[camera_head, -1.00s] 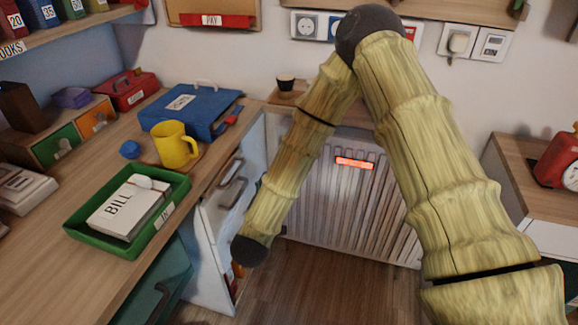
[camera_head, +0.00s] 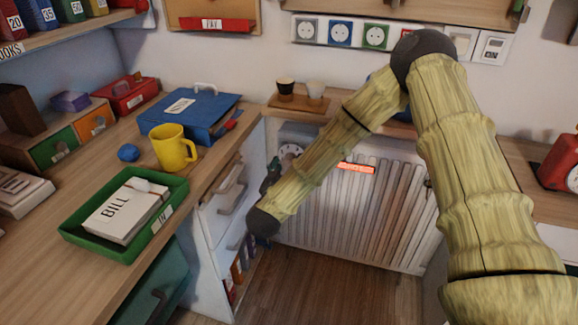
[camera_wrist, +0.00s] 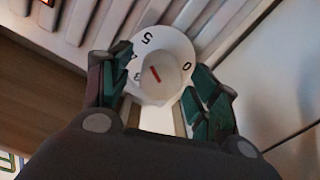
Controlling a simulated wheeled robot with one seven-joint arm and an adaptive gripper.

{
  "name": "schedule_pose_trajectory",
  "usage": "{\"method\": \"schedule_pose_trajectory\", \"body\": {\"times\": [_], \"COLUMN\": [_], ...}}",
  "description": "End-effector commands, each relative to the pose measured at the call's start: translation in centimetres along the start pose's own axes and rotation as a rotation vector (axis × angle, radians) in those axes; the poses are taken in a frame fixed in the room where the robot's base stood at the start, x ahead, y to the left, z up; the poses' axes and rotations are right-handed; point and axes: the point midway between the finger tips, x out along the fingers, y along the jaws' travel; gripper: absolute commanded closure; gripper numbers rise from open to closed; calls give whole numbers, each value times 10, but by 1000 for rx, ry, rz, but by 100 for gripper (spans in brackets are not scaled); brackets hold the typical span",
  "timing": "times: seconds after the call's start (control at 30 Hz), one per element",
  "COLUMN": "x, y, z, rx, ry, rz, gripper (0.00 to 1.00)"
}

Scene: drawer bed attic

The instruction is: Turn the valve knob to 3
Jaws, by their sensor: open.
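The valve knob (camera_wrist: 158,74) is white and round, with a short red line on its cap and a dial around it. The dial's 5, 4, 3 and 0 show, the 4 and 3 partly covered. The red line slants, its upper-left end towards the 4 and 5 side. In the wrist view my gripper (camera_wrist: 162,72) is open, one green-grey finger on each side of the knob. I cannot tell whether they touch it. In the head view the dial (camera_head: 290,151) shows beside my arm, with my gripper (camera_head: 270,174) partly hidden in front of the drawer unit.
The white radiator (camera_head: 345,215) with a red-lit label fills the wall behind my arm. The drawer unit (camera_head: 225,195) with handles stands close to my gripper's left. A desk (camera_head: 50,270) with a green tray (camera_head: 72,236) is at left. The floor (camera_head: 330,290) below is clear.

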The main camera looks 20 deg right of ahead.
Motion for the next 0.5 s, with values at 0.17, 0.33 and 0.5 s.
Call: {"method": "schedule_pose_trajectory", "body": {"times": [0.17, 0.33, 0.5], "x": [9, 11, 10], "y": [0, 0, 0], "z": [0, 0, 0], "rx": [-1, -1, -1], "ry": [0, 0, 0], "rz": [1, 0, 0], "gripper": [39, 39, 48]}}
